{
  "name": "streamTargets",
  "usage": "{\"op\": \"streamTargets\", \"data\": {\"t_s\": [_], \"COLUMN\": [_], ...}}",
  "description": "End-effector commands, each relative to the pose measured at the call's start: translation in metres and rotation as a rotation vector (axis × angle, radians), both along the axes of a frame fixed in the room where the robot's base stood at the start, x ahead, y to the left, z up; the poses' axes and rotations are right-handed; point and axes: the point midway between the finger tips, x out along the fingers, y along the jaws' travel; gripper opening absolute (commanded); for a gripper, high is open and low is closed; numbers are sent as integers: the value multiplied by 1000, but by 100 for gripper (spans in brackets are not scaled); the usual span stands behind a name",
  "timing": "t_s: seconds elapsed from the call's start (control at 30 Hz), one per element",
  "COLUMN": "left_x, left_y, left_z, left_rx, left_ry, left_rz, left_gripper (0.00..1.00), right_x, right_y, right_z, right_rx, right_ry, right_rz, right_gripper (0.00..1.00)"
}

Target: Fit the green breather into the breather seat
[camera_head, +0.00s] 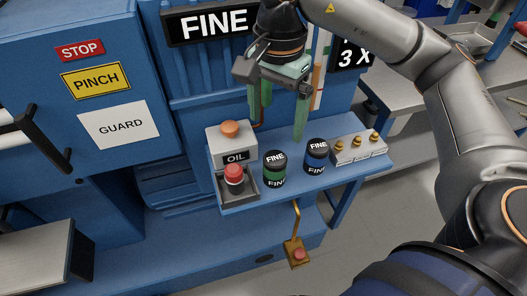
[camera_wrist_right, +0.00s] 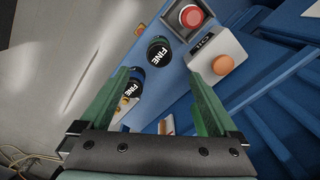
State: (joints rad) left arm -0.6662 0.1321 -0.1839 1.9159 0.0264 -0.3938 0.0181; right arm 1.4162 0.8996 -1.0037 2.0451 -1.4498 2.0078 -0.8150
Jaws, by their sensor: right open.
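The green breather (camera_head: 275,168) is a short black cylinder with a green band and FINE lettering, upright on the blue shelf (camera_head: 300,188). It also shows in the wrist view (camera_wrist_right: 157,52). My right gripper (camera_head: 278,124) is open and empty, its long green fingers pointing down above and behind the breather, apart from it. I cannot tell which part is the breather seat. My left gripper is out of view.
A blue-banded FINE cylinder (camera_head: 316,157) stands right of the green one. A grey block with brass fittings (camera_head: 359,147) is at the shelf's right end. A yellow hanging pendant with a red button (camera_head: 297,252) hangs below the front edge. A blue machine rises behind.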

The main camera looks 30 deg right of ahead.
Motion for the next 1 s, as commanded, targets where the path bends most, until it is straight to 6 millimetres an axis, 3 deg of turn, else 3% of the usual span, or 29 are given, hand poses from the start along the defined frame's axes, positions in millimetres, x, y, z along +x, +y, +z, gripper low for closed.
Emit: {"op": "streamTargets", "data": {"t_s": [0.37, 0.67, 1.0], "left_x": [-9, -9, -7], "left_y": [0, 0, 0], "left_z": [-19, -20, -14], "left_rx": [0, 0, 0], "left_ry": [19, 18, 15], "left_rz": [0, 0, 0], "left_gripper": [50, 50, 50], "right_x": [-1, 0, 3], "right_y": [-1, -1, -3], "right_z": [-55, -75, -120], "right_rx": [-2, -3, -2], "right_ry": [6, 4, 4], "right_rz": [1, 1, 0], "right_gripper": [96, 96, 96]}}
